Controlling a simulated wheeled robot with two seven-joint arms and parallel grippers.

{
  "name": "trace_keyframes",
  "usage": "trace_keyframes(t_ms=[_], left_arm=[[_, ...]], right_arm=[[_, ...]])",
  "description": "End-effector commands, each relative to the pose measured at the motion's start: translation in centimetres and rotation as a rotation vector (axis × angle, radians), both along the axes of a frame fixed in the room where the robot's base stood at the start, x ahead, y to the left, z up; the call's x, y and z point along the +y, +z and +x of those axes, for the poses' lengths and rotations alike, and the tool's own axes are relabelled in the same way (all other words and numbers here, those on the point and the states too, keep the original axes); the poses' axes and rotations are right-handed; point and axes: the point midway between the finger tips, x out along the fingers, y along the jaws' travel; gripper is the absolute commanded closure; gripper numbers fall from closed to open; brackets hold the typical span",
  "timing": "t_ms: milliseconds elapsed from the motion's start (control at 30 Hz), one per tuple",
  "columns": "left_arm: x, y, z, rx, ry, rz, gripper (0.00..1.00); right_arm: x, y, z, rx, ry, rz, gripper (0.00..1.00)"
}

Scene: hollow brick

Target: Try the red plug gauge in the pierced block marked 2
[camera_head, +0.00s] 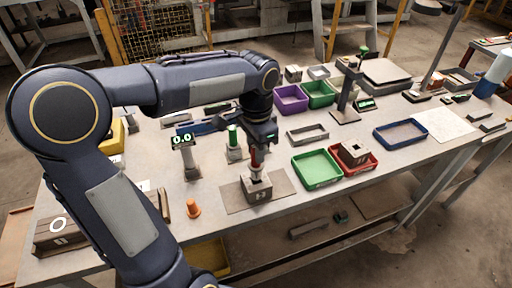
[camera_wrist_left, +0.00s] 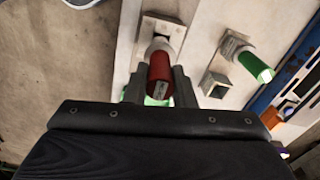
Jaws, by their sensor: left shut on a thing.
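The pierced block marked 2 (camera_head: 258,190) sits on a brown mat on the table, its number facing me. The red plug gauge (camera_head: 256,158) stands upright over it, its pale lower end at the block's top. I cannot tell how far that end is inside the hole. My left gripper (camera_head: 258,146) is shut on the gauge's red handle from above. In the left wrist view the red handle (camera_wrist_left: 159,76) lies between the fingers, with the pale end pointing to a grey block (camera_wrist_left: 161,30). My right gripper is not in view.
A green gauge (camera_head: 233,140) stands in a holder just left of the gripper, near a post with a display (camera_head: 183,141). Right of the mat are a green tray (camera_head: 316,181) and a red tray (camera_head: 371,166) holding another block (camera_head: 353,152).

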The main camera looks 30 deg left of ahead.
Motion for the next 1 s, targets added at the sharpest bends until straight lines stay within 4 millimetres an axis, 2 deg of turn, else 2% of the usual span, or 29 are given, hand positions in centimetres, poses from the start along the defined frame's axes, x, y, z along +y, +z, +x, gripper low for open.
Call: trace_keyframes(t_ms=[433, 1000], left_arm=[[0.0, 0.0, 0.0, -0.001, 0.0, 0.0, 1.0], [0.0, -1.1, 0.0, 0.0, 0.0, 0.0, 1.0]], right_arm=[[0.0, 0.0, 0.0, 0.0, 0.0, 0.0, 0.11], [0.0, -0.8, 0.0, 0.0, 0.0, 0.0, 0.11]])
